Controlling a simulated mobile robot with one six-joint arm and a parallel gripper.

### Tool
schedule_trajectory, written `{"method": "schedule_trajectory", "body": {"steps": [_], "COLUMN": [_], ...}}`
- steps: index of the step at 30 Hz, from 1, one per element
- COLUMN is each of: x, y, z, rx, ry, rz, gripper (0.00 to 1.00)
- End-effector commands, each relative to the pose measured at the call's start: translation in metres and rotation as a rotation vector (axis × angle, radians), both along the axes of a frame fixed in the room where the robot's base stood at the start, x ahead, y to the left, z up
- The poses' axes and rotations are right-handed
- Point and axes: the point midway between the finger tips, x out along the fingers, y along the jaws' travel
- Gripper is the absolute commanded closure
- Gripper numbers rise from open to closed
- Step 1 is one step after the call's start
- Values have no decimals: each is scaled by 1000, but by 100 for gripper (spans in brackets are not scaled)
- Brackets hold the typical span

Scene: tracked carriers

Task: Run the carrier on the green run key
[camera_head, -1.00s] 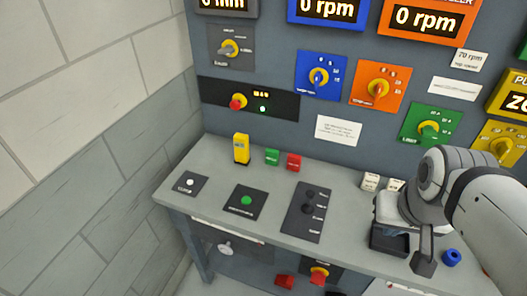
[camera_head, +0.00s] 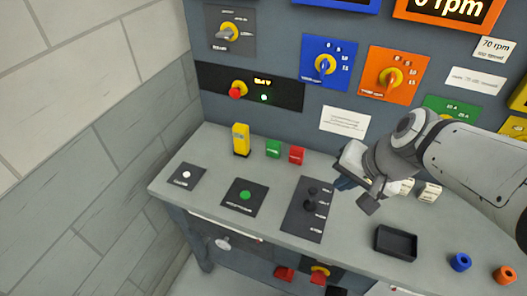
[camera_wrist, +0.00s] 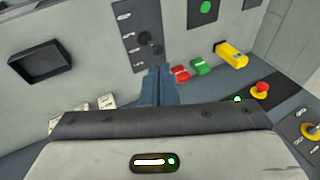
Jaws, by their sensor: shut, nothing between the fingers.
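A round green button (camera_head: 245,195) sits on a dark plate on the bench, left of the middle in the head view. It also shows at the top of the wrist view (camera_wrist: 205,7). A small green block (camera_head: 273,149) stands farther back beside a red block (camera_head: 297,155); I cannot tell which green thing is the run key. My gripper (camera_head: 345,183) is over the bench, right of the dark lever plate (camera_head: 305,222). In the wrist view its blue fingers (camera_wrist: 158,80) are together and empty, apart from both green things. No carrier can be made out.
A yellow block (camera_head: 241,140) stands left of the green block. A white button (camera_head: 186,174) is at the far left. A red stop knob (camera_head: 236,93) is on the back panel.

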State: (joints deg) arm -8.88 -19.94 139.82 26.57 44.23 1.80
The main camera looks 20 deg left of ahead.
Motion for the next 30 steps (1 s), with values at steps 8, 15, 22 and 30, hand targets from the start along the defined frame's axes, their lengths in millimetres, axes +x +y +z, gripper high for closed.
{"method": "schedule_trajectory", "body": {"steps": [8, 15, 22, 30], "x": [55, 79, 84, 84], "y": [142, 219, 245, 246], "z": [-51, -108, -137, -138], "rx": [421, 577, 609, 613], "ry": [220, 405, 477, 483], "rz": [-305, -633, -792, -807], "gripper": [100, 100, 100, 100]}}
